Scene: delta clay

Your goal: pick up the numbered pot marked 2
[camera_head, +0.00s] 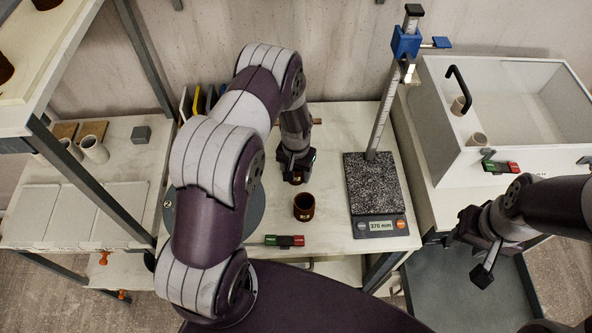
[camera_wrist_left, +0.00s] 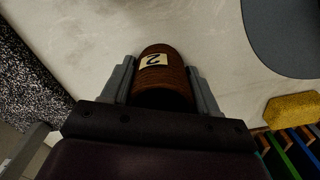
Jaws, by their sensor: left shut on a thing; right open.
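The brown pot marked 2 (camera_wrist_left: 165,72) sits between the two fingers of my left gripper (camera_wrist_left: 163,82) in the left wrist view. Its pale label with a dark 2 shows there, and the gripper is shut on it. In the head view a brown pot (camera_head: 304,208) appears upright at my left gripper's (camera_head: 295,178) near side, over the white table; no number can be read on it there. Whether its base touches the table I cannot tell. My right gripper (camera_head: 484,262) is open and empty at the right, above the grey floor tray.
A speckled stand plate (camera_head: 375,185) with a tall post and display is right of the pot. A grey disc (camera_head: 255,205) is at the left, partly behind my left arm. A red-green piece (camera_head: 284,241) lies at the table's front edge. A white box (camera_head: 510,110) stands far right.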

